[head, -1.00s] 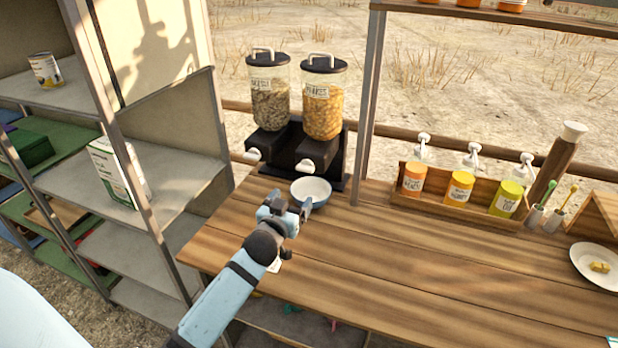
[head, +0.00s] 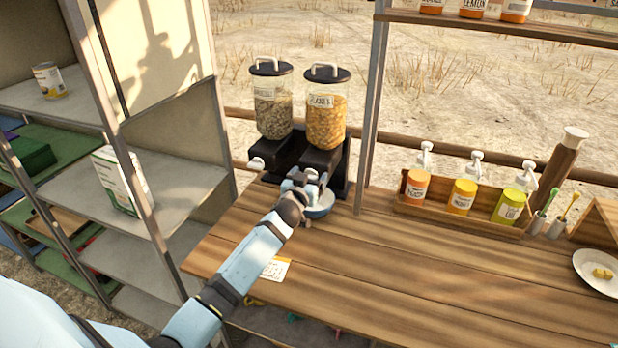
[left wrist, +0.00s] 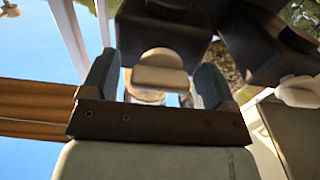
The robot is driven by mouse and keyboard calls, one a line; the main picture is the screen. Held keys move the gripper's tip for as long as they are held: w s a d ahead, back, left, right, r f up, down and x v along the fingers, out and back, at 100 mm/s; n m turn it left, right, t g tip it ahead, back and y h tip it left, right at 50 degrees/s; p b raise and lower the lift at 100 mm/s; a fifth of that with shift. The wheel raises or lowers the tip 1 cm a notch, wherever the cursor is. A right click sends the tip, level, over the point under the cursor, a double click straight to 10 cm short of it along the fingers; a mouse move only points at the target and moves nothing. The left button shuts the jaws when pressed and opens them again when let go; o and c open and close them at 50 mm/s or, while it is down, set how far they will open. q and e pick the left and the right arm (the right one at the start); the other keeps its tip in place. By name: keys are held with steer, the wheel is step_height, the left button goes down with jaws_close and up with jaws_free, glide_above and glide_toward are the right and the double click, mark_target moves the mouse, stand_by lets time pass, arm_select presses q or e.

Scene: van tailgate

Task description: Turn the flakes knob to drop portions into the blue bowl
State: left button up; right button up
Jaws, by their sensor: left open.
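The flakes dispenser (head: 325,122), a clear canister of orange flakes with a black lid, stands on the right of a black double stand. My left gripper (head: 308,178) is open in front of its outlet, above the blue bowl (head: 320,208). In the left wrist view, the white flakes knob (left wrist: 160,72) shows between the two open fingers (left wrist: 156,82); I cannot tell whether they touch it. In the head view my gripper hides this knob and part of the bowl, including its inside. My right gripper is not in view.
A second dispenser (head: 273,105) with a white knob (head: 256,163) stands just left. A shelf post (head: 370,110) rises to the right. A wooden rack (head: 455,218) holds sauce bottles. A card (head: 275,268) lies near the front edge. The middle of the table is clear.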

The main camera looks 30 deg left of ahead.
arm_select(q)
steer(key=c, duration=0.9)
steer(key=shift+m, duration=0.3)
steer(key=m, duration=1.2)
steer(key=shift+f+m+p, duration=0.1)
steer(key=shift+m+p, duration=0.2)
steer(key=shift+p, duration=0.1)
steer(key=m, duration=0.4)
steer(key=shift+m, duration=0.3)
